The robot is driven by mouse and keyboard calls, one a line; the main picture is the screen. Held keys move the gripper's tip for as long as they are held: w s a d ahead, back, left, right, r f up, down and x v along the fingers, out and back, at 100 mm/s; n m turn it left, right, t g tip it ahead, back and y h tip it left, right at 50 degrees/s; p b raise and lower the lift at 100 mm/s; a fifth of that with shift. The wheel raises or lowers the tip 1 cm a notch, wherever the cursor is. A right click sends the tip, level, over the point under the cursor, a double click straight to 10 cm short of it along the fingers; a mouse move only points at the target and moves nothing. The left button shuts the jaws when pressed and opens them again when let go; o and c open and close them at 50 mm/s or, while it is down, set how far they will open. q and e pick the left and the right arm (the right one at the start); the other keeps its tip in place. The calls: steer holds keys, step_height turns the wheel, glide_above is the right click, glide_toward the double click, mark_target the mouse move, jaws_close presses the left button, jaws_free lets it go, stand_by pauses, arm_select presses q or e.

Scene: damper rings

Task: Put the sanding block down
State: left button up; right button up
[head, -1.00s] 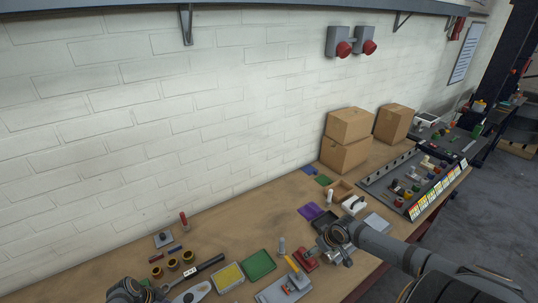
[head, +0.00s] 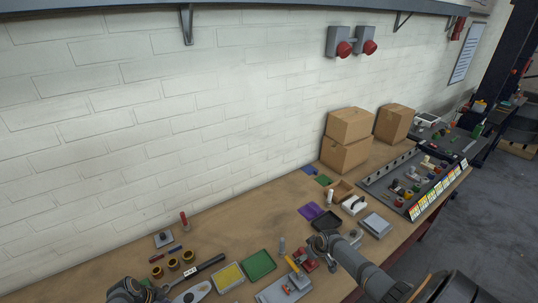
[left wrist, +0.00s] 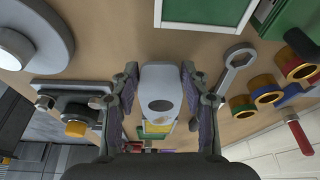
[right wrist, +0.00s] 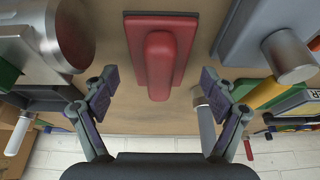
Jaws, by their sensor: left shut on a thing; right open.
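A red block with a raised grip (right wrist: 160,65), which looks like the sanding block, lies flat in the right wrist view. It also shows in the head view (head: 308,265), partly covered by my right gripper (head: 322,250). My right gripper (right wrist: 158,92) is open, with a finger to each side of the grip's near end and gaps between. My left gripper (left wrist: 158,90) is shut on a grey rounded tool (left wrist: 160,75) with a dark oval mark. In the head view my left gripper (head: 130,290) is at the lower left edge.
A green tray (head: 259,265) and a yellow tray (head: 229,278) lie left of the red block. A metal cylinder (right wrist: 290,55) stands close to it. A grey box (head: 376,225) and cardboard boxes (head: 347,140) are farther right.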

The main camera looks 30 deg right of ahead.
steer(key=shift+f, duration=0.4)
stand_by(0.4)
steer(key=c, duration=1.4)
step_height(320, 180, up, 10)
steer(key=shift+r, duration=0.25)
